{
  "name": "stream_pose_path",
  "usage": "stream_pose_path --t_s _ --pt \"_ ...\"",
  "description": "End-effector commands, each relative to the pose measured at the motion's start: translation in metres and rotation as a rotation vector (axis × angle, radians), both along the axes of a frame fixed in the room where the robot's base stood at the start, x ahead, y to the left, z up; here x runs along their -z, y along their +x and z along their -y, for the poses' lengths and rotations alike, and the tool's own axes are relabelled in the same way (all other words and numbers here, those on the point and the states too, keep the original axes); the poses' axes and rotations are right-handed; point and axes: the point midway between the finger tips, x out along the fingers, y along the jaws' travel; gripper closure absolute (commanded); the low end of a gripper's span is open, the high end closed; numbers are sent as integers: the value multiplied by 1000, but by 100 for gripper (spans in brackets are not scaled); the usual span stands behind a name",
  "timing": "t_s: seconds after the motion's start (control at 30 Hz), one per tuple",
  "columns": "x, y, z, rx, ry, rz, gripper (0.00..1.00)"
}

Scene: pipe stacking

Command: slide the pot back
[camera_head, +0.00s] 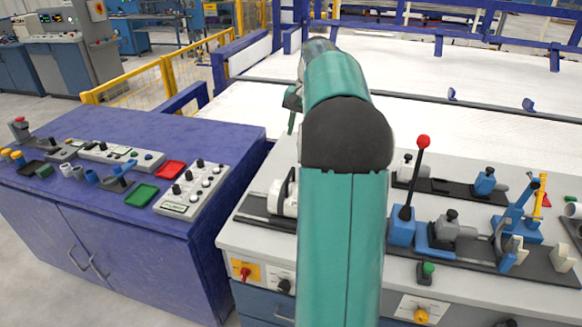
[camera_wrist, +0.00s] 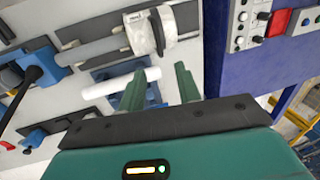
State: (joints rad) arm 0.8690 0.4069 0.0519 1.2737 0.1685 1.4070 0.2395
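No thing in view is clearly a pot. The closest match is a white round-bodied unit (camera_wrist: 150,30) with a dark grey ring, on a dark base plate on the bench. In the head view the white unit (camera_head: 284,197) shows left of my arm, partly hidden by it. My gripper (camera_wrist: 160,70) has two green fingers apart, pointing toward the bench. I see nothing clasped. The white unit lies beyond the fingertips, apparently apart from them. In the head view my arm hides most of the gripper.
A grey bench (camera_head: 245,262) carries a lever with a red knob (camera_head: 423,142), a blue-grey fixture (camera_head: 450,232) and other blue clamps to the right. A blue cabinet (camera_head: 120,240) with control panels stands left. White surfaces (camera_head: 430,125) lie behind, with blue rails.

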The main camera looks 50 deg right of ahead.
Motion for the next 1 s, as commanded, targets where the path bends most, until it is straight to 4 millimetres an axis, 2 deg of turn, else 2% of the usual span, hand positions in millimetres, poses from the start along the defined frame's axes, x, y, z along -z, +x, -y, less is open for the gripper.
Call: stream_pose_path --t_s 0.1,0.27,0.7,0.9,1.0 --pt "5 -1 7 13 7 -1 67" --pt "22 2 5 13 8 -3 67" --pt "106 17 -4 11 9 -3 67" --pt "131 21 -6 12 6 -2 67" --pt "136 22 -6 12 6 -2 67"
